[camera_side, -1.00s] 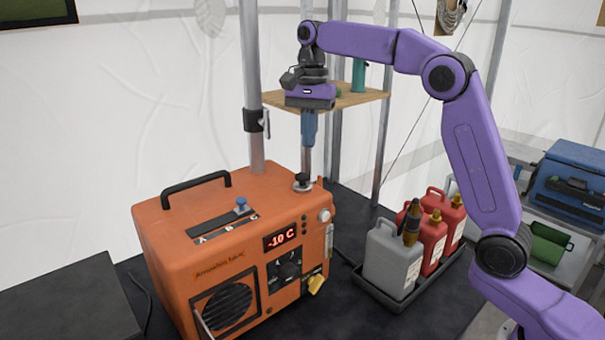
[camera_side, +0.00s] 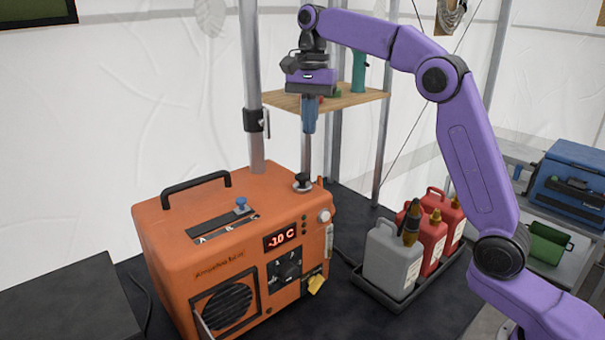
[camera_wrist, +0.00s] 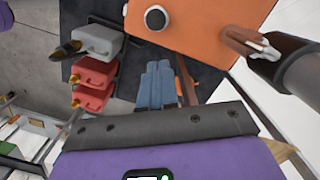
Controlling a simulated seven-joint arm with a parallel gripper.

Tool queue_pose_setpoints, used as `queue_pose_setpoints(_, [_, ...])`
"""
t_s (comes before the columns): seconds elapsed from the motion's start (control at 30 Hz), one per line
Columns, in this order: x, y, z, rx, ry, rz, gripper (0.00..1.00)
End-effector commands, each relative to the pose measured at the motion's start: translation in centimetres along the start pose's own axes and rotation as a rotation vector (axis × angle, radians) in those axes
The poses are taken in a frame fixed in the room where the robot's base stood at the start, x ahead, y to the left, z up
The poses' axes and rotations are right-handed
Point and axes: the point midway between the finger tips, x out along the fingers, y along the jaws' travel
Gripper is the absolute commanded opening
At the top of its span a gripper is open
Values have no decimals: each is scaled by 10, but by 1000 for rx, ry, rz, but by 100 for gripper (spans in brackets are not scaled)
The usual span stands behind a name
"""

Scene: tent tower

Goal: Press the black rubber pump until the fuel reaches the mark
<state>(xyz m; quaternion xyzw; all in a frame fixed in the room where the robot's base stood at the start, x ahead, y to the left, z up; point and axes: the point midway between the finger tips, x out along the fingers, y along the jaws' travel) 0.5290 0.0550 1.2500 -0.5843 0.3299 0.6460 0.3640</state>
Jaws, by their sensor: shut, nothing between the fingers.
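The black rubber pump (camera_side: 302,181) is a small black knob on a silver base at the back right corner of the orange heater's top (camera_side: 215,195). It also shows at the top of the wrist view (camera_wrist: 155,18). My gripper (camera_side: 309,131) has blue fingers, points straight down and hangs clear above the pump, touching nothing. Its fingers are together and empty, also in the wrist view (camera_wrist: 158,66). A narrow clear gauge (camera_side: 329,241) is on the heater's right front edge; its fuel level and mark are too small to read.
A tent pole (camera_side: 252,90) rises behind the heater, and the heater's black handle (camera_side: 196,188) stands left of the pump. A wooden shelf (camera_side: 345,98) is behind my gripper. A grey can (camera_side: 391,261) and red cans (camera_side: 432,240) stand in a black tray at right.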

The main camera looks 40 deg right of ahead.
Motion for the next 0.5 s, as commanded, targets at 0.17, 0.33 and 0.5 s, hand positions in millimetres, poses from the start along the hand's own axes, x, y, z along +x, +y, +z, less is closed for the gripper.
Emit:
queue_pose_setpoints(0.17, [0,0,6,-2,0,0,0])
queue_pose_setpoints(0.33, [-1,0,25,-2,0,-1,0])
queue_pose_setpoints(0.5, [0,0,31,1,0,-1,0])
